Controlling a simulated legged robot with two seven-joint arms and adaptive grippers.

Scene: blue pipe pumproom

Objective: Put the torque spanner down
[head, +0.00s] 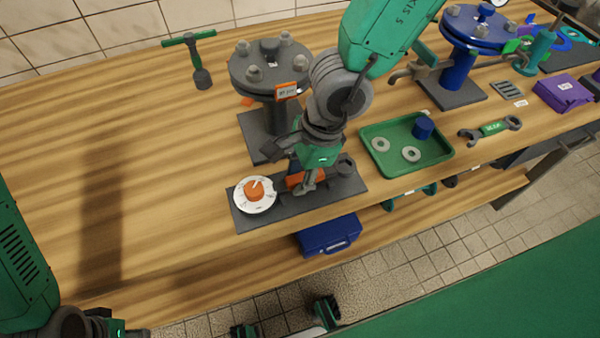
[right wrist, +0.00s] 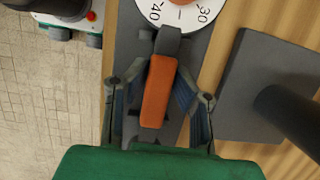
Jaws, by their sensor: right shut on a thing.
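The torque spanner has an orange grip (right wrist: 159,88) and a dark grey head that points toward the white dial. My right gripper (head: 306,182) is shut on it, with one finger on each side of the orange grip in the right wrist view (right wrist: 160,100). The spanner is over a dark grey base plate (head: 244,221) near the bench's front edge. I cannot tell whether it touches the plate. The white numbered dial (head: 242,195) with an orange knob sits at the plate's left end. A short grey post is at its right end.
A grey flanged pipe stand (head: 268,72) is behind the plate. A green tray (head: 396,160) with two washers and a blue cylinder is to the right, then a spanner (head: 490,128). A blue case (head: 329,235) is below the bench top. The left bench is mostly clear.

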